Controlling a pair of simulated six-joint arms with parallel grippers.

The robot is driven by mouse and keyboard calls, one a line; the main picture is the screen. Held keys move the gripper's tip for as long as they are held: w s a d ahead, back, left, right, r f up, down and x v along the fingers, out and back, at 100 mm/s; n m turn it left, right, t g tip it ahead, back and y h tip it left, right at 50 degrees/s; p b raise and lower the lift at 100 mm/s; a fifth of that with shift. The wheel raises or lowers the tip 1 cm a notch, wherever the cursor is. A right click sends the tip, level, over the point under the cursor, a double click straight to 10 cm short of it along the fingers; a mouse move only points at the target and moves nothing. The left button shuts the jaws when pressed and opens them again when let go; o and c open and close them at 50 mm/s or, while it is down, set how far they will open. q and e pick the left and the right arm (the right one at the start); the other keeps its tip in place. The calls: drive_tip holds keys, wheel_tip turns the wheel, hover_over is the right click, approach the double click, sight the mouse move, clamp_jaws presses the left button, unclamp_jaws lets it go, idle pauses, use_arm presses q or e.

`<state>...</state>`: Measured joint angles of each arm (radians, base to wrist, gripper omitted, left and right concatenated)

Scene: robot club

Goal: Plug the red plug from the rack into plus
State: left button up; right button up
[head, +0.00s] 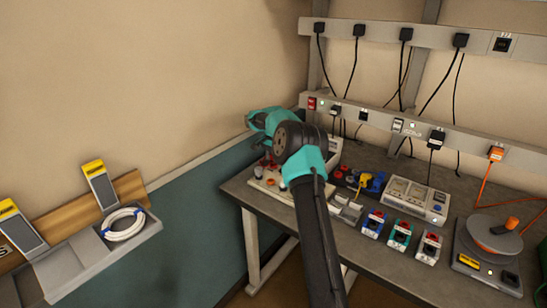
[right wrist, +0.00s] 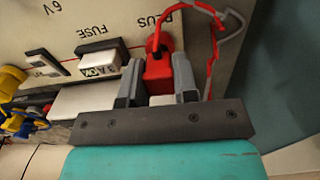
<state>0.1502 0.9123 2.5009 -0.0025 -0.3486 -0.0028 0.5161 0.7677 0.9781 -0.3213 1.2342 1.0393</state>
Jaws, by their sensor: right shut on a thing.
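In the right wrist view my right gripper (right wrist: 158,78) is shut on the red plug (right wrist: 160,70), one grey finger on each side. A red cable loops from the plug to the upper right. The plug is at the pale board (right wrist: 60,15), just below the printed word PLUS. The gripper hides its contact end, so I cannot tell how far in it sits. In the head view my right arm reaches over the pale board (head: 268,188) at the bench's left end, and the gripper is mostly hidden behind the arm. My left gripper is in neither view.
Beside the plug is a fuse block (right wrist: 98,62) under the word FUSE. On the bench (head: 345,240) stand a yellow plug (head: 372,182), a meter box (head: 412,200), several small socket boxes (head: 400,235) and an orange cable reel (head: 495,232). Power strips (head: 400,38) run along the wall.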

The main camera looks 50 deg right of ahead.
drive_tip(key=shift+f, duration=0.85)
idle(2.0)
drive_tip(key=o, duration=0.9)
drive_tip(key=shift+o, duration=0.2)
drive_tip(key=shift+r, duration=0.1)
wheel_tip(320, 180, up, 17)
drive_tip(key=shift+r, duration=0.15)
idle(0.3)
